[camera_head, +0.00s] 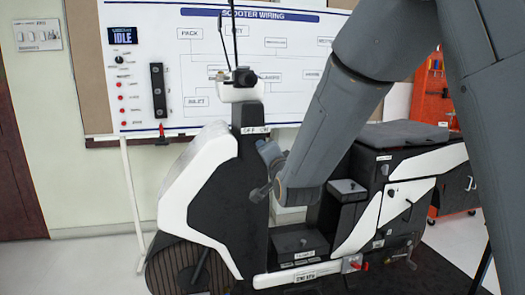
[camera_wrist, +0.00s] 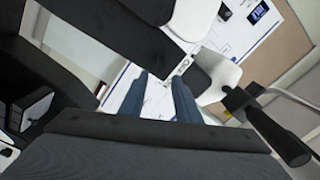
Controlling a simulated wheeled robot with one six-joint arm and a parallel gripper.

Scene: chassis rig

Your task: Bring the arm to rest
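My arm reaches in from the upper right of the head view, bent down over the scooter. My gripper (camera_head: 262,172) is beside the scooter's front column, below the handlebar. In the wrist view the two grey-blue fingers of my gripper (camera_wrist: 159,98) stand apart with nothing held between them. The black and white scooter (camera_head: 212,185) stands upright in front of me; its black and white panels (camera_wrist: 98,30) fill much of the wrist view. I cannot tell whether a finger touches the column.
A wiring board (camera_head: 190,65) with a small display reading IDLE (camera_head: 122,35) stands behind the scooter. An orange cabinet (camera_head: 433,100) is at the right.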

